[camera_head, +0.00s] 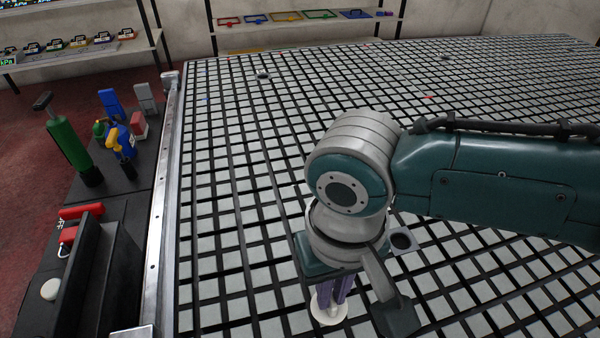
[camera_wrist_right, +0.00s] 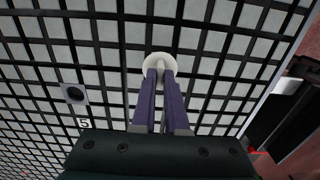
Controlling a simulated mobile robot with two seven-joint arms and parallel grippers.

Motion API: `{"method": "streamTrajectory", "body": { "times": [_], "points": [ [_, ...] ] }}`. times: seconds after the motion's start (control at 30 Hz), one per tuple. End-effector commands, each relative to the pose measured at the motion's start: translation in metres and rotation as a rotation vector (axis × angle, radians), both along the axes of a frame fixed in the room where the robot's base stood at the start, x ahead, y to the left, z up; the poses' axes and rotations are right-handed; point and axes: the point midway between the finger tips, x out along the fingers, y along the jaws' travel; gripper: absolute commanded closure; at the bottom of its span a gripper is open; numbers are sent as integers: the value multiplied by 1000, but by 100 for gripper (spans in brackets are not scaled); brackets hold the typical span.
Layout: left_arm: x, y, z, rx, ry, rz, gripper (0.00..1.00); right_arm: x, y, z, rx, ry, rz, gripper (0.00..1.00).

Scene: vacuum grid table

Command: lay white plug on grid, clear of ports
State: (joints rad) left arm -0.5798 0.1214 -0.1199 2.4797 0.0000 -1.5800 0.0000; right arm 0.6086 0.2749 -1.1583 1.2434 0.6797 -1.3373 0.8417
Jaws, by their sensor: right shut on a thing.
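The white plug (camera_wrist_right: 160,60) has a round flat flange and sits between the purple fingers of my right gripper (camera_wrist_right: 162,76), which is shut on it. In the head view the plug (camera_head: 328,314) shows below the fingers of my right gripper (camera_head: 330,292), over the near part of the grid table (camera_head: 225,262). I cannot tell whether the plug touches the grid. A dark round port (camera_wrist_right: 75,94) beside a label "5" lies left of the plug in the wrist view. It also shows right of my wrist in the head view (camera_head: 401,239). My left gripper is out of view.
A metal rail (camera_head: 167,200) edges the grid on the left. Beyond it a black side bench holds a green cylinder (camera_head: 68,145), a blue and yellow tool (camera_head: 122,140), a red tool (camera_head: 80,212) and a white disc (camera_head: 50,289). The grid around the plug is bare.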

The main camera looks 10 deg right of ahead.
Motion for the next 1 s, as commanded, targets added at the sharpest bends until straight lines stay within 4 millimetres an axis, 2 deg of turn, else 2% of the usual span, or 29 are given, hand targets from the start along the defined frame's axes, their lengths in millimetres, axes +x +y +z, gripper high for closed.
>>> {"method": "streamTrajectory", "body": {
  "times": [0.47, 1.0],
  "points": [
    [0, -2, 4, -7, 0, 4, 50, 0, 0, 0, 0, 0, 0, 100],
    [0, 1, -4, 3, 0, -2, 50, 0, 0, -11, 0, 0, -1, 100]
  ]
}}
